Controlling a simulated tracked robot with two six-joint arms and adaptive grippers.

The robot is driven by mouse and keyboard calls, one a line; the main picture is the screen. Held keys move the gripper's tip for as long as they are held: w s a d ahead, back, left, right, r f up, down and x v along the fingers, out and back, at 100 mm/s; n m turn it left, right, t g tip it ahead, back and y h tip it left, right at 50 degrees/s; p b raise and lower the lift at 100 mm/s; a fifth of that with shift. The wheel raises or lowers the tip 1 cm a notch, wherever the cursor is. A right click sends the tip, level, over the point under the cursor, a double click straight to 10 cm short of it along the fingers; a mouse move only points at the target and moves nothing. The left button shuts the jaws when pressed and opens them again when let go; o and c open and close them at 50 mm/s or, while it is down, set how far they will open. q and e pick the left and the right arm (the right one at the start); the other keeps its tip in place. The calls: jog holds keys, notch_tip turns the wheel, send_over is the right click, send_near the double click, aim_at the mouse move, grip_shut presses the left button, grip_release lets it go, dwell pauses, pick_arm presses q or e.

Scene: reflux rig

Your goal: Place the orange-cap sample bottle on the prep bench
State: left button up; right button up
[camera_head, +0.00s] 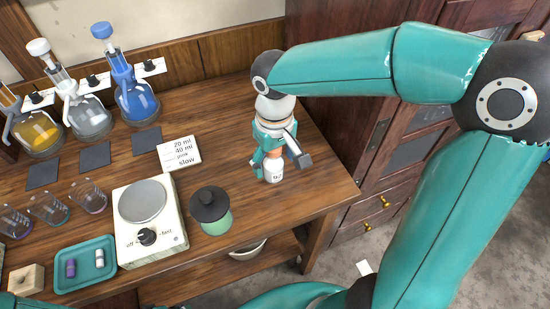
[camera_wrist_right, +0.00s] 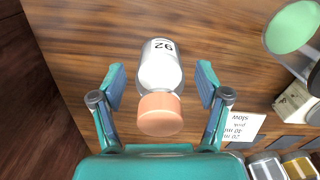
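The sample bottle (camera_head: 273,173) is white with a dark printed label and an orange cap. It stands at the right end of the wooden bench (camera_head: 315,190). My right gripper (camera_head: 270,158) is over it from above. In the right wrist view the bottle (camera_wrist_right: 160,65) and its orange cap (camera_wrist_right: 160,114) lie between the two fingers of the gripper (camera_wrist_right: 161,78). The fingers are apart, with a gap of bare wood on each side of the bottle. The head view partly hides the cap behind the gripper. My left gripper is not in view.
Left of the bottle are a dark-lidded green jar (camera_head: 211,211), a hotplate (camera_head: 150,225) and a note card (camera_head: 179,153). Flasks (camera_head: 137,103), beakers (camera_head: 90,197) and a teal tray (camera_head: 84,266) stand further left. A drawer cabinet (camera_head: 375,203) is right of the bench.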

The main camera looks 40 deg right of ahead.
jog(key=shift+r, duration=0.1)
notch_tip(320, 180, up, 12)
jog(key=shift+r+p, duration=0.1)
jog(key=shift+p, duration=0.65)
dwell(0.4)
